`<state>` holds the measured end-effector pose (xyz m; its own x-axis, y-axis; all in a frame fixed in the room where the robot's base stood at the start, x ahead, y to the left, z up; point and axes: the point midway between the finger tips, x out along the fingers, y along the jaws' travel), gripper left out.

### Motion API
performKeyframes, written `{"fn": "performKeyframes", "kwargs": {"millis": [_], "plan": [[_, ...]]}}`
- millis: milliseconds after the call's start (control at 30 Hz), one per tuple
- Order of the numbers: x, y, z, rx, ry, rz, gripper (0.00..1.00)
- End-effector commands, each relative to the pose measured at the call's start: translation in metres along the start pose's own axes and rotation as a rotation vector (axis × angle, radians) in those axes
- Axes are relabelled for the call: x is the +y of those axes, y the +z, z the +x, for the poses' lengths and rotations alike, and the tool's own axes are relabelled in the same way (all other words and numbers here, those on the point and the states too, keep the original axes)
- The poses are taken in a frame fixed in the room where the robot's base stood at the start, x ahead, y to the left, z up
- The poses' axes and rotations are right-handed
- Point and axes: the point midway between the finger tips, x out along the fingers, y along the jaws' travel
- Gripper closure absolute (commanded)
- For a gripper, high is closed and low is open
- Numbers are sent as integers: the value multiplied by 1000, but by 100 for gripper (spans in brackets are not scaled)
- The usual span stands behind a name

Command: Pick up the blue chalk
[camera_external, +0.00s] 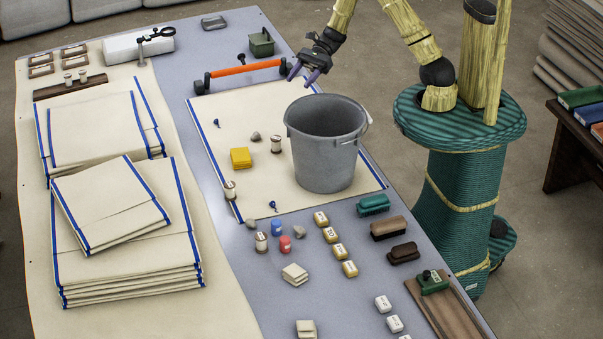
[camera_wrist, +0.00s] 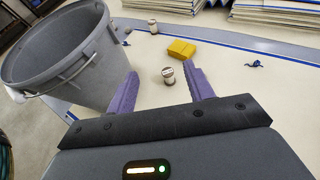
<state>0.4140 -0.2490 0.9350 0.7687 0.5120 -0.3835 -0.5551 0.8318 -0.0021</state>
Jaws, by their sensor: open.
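A small blue cylinder (camera_external: 277,227) stands on the grey table beside a red one in the external view; it may be the blue chalk, but its label is too small to read. Small dark blue pieces lie on the cream cloth at its left (camera_external: 217,122) and front (camera_external: 272,206); two blue pieces also show in the wrist view, at right (camera_wrist: 254,64) and beside the bucket (camera_wrist: 126,43). I cannot tell whether any is chalk. My gripper (camera_external: 302,76) is open and empty, above the cloth's far side behind the bucket. Its purple fingers (camera_wrist: 160,71) point over the cloth.
A grey bucket (camera_external: 323,150) stands on the cloth (camera_external: 205,108), close to my gripper. A yellow block (camera_external: 241,158) and a spool (camera_external: 276,145) lie left of it. Folded cloth stacks (camera_external: 120,230) fill the left side. Several labelled blocks and brushes (camera_external: 388,228) occupy the front right.

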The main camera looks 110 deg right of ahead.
Motion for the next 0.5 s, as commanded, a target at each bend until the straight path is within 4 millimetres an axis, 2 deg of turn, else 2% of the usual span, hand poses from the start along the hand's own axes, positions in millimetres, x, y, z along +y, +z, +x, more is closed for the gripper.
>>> {"fn": "performKeyframes", "kwargs": {"millis": [33, 100, 500], "plan": [[0, 14, -6, 0, -1, -7, 48], [0, 31, -13, 0, -1, -6, 48], [0, 100, -41, 0, 0, -5, 48]]}}
